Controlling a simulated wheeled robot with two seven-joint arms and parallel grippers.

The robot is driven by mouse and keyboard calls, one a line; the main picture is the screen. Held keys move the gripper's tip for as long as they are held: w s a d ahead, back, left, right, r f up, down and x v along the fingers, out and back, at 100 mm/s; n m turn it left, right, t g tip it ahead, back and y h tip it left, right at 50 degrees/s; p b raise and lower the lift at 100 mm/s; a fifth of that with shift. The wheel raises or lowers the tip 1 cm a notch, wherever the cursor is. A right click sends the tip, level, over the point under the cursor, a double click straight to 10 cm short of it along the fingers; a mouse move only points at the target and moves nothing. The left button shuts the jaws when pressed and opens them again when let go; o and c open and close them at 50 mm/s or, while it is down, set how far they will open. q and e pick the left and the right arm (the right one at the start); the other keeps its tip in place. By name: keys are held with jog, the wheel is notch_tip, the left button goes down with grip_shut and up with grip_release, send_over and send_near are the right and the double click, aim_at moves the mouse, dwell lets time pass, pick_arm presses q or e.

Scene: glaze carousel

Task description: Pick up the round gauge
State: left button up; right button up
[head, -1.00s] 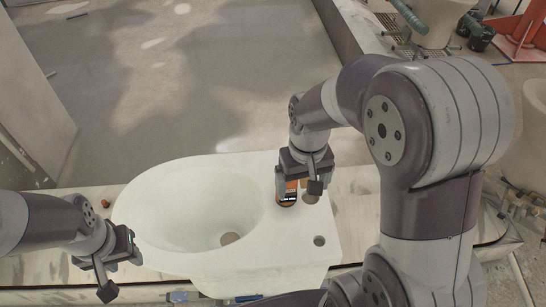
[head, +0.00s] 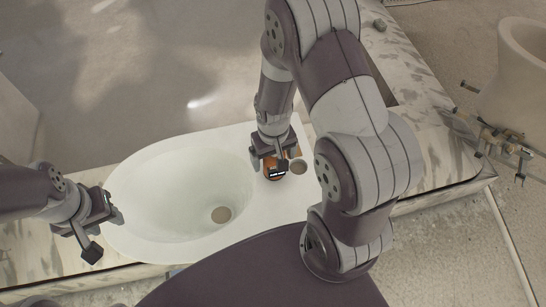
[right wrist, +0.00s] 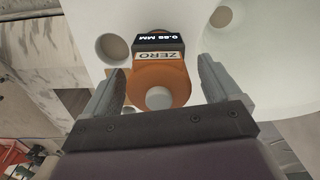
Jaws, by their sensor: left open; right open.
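The round gauge (head: 274,171) is orange with a dark display and stands on the flat rim of the white basin (head: 160,165), beside a round hole. In the right wrist view the gauge (right wrist: 160,84) shows a "ZERO" label and a dark readout. My right gripper (head: 269,160) is open over the gauge. In the wrist view its two fingers (right wrist: 160,88) lie on either side of the orange body, with visible gaps. My left gripper (head: 103,232) is open and empty at the basin's left edge. The far side of the gauge is hidden in the head view.
The basin lies on a marbled slab (head: 430,150). A pale bowl-shaped piece (head: 525,75) and metal clamps (head: 500,130) stand at the right. The floor behind the basin is clear.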

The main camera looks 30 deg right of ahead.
jog(key=shift+s+f, duration=0.15)
jog(key=shift+f, duration=0.1)
jog(key=shift+s, duration=0.2)
jog(key=shift+w, duration=0.15)
jog(key=c, duration=1.1)
jog(key=shift+c, duration=0.2)
